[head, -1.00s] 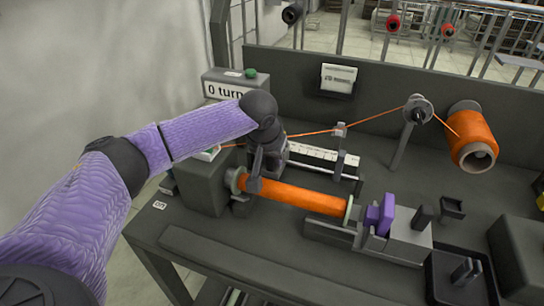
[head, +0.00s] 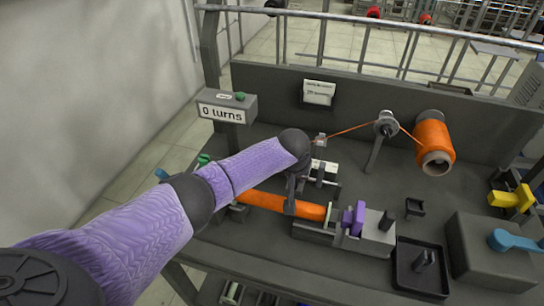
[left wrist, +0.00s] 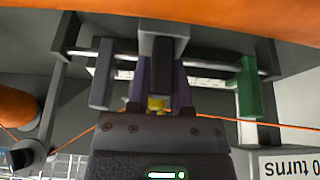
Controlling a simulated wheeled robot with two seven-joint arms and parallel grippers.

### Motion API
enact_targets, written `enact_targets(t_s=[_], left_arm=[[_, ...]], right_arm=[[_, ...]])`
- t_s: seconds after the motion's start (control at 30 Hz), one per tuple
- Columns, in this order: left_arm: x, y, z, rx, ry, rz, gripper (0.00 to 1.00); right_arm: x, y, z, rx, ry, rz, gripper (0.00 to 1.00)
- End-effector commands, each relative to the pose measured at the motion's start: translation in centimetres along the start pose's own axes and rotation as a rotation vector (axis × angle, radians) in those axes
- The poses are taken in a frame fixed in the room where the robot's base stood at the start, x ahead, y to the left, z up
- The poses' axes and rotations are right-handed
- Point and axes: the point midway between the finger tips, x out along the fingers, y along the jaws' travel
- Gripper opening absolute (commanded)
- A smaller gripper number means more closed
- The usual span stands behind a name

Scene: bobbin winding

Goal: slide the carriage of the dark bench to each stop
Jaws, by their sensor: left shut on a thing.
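The carriage (left wrist: 162,40) is a grey block on a thin metal rail (left wrist: 215,63) in the left wrist view. My left gripper (left wrist: 160,82) is shut on its handle; in the head view this gripper (head: 291,203) is in front of the rail, over the orange bobbin. A dark stop (left wrist: 103,75) stands left of the carriage and a green stop (left wrist: 246,88) stands right of it in the left wrist view. The carriage is apart from both, nearer the dark one. In the head view my arm hides most of the carriage and the green stop.
The orange wound bobbin (head: 265,202) lies close in front of the rail. Thread runs from the orange spool (head: 433,142) over a guide pulley (head: 387,124). The counter (head: 226,106) reads 0 turns.

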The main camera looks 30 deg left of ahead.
Motion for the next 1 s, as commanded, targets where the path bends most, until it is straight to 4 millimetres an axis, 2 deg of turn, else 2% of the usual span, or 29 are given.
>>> enact_targets(t_s=[0.03, 0.13, 0.5, 0.53, 0.7, 0.9, 1.0], left_arm=[[0.1, 1.1, 0.1, 0.001, -0.001, 0.005, 0.00], [0.3, 2.4, 0.2, 0.002, -0.003, 0.003, 0.00], [0.5, 2.9, 0.6, 0.002, -0.014, -0.003, 0.00], [0.5, 2.9, 0.6, 0.002, -0.014, -0.003, 0.27], [0.5, 2.8, 0.5, 0.002, -0.011, -0.003, 0.62], [0.4, 2.8, 0.4, 0.002, -0.008, -0.003, 0.62], [-0.3, 2.8, 0.3, 0.002, -0.007, -0.001, 0.62]], right_arm=[[0.1, -0.2, 0.0, 0.001, 0.001, -0.003, 0.00], [0.2, -0.2, 0.0, 0.002, -0.001, -0.003, 0.00], [0.2, 0.2, 0.4, 0.002, -0.012, 0.004, 0.00], [0.2, 0.3, 0.4, 0.002, -0.012, 0.005, 0.00], [0.2, 0.5, 0.4, 0.002, -0.014, 0.008, 0.00], [0.2, 0.6, 0.5, 0.002, -0.014, 0.009, 0.00], [-0.4, 0.6, 0.3, 0.002, -0.011, 0.010, 0.00]])
